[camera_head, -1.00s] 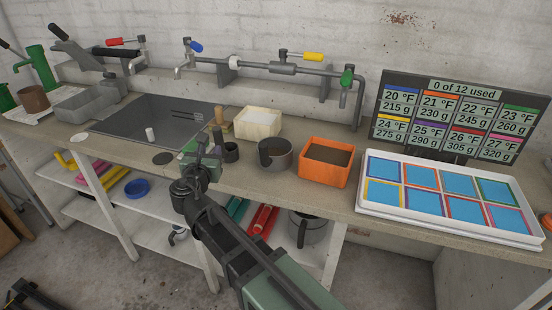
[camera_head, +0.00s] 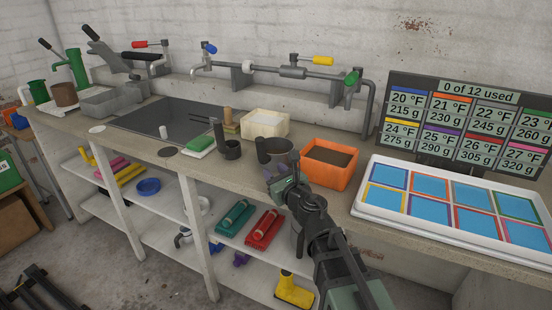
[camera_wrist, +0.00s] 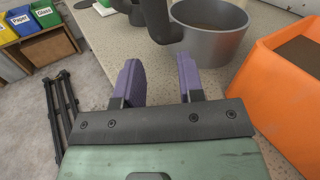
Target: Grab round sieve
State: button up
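A grey round vessel with a dark upright handle on its left side, which looks like the round sieve (camera_head: 281,152), stands on the bench left of the orange box. My gripper (camera_head: 282,183) is at the bench's front edge, just in front of the vessel. In the wrist view my gripper (camera_wrist: 158,78) is open, with two purple fingers apart and nothing between them. The dark handle lies just beyond the fingertips; I cannot tell whether they touch.
The orange box (camera_head: 329,163) with brown content stands close on the right. A cream box (camera_head: 265,123) is behind, and a small dark cup (camera_head: 231,150) is to the left. A white tray (camera_head: 360,210) of coloured-edged panels fills the right bench. A pipe rail runs along the back.

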aim_at(265, 163)
jog(key=x, duration=0.6)
jog(key=shift+w, duration=0.1)
grip_shut()
